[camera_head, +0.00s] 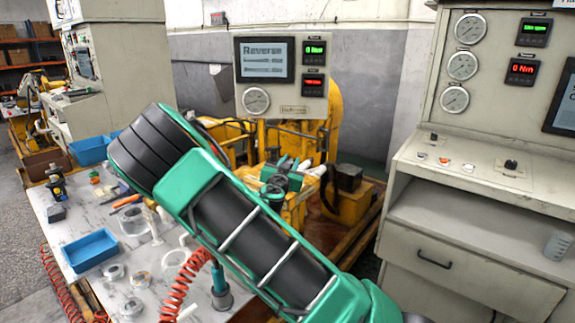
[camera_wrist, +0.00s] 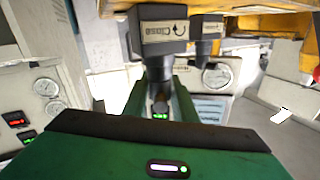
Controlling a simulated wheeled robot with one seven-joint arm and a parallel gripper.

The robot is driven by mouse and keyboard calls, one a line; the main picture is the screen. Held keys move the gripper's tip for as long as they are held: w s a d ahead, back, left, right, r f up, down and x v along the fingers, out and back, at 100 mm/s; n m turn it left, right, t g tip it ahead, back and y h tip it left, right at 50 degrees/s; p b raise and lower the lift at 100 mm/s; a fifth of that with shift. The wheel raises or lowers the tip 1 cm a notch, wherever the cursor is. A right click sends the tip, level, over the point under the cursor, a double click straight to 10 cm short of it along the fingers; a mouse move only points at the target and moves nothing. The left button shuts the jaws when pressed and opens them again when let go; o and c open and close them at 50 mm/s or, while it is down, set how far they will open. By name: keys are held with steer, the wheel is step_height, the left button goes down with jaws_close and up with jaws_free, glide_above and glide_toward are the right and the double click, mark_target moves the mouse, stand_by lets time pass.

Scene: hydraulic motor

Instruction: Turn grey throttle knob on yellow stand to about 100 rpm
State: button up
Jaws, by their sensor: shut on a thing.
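The yellow stand (camera_head: 295,212) is in the middle of the head view and runs along the top of the wrist view (camera_wrist: 100,50). In the wrist view, which looks upside down, a dark grey valve block (camera_wrist: 164,30) with a curved-arrow label projects from the stand. The grey throttle knob (camera_wrist: 159,73) is at its end. My green gripper (camera_wrist: 160,100) has one finger on each side of the knob and is shut on it. In the head view my gripper (camera_head: 281,176) is at the stand, and the knob is hidden there.
A display panel (camera_head: 283,80) reading "Reverse" stands behind; its small numbers are unclear. A second dark block (camera_wrist: 207,30) sits close beside the gripped one. A grey console (camera_head: 470,180) is at right, a cluttered table (camera_head: 65,223) with blue trays at left.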

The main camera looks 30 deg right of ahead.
steer(key=m+g+h, duration=0.3)
steer(key=m+g, duration=0.1)
steer(key=g, duration=0.1)
steer(key=shift+s+d, duration=0.1)
steer(key=shift+s, duration=0.05)
steer(key=shift+s+d+m+g+h, duration=0.15)
steer(key=shift+m+g+h, duration=0.35)
steer(key=shift+m+g, duration=0.6)
steer(key=shift+s+a+m+g+h, duration=0.15)
steer(key=shift+m+g+h, duration=0.45)
steer(key=shift+g, duration=1.3)
steer(key=o, duration=1)
steer(key=shift+s+d, duration=0.1)
steer(key=a, duration=0.7)
steer(key=s+a, duration=0.1)
steer(key=a, duration=0.2)
steer(key=shift+a+f, duration=0.1)
steer(key=shift+a, duration=0.3)
steer(key=shift+s, duration=0.1)
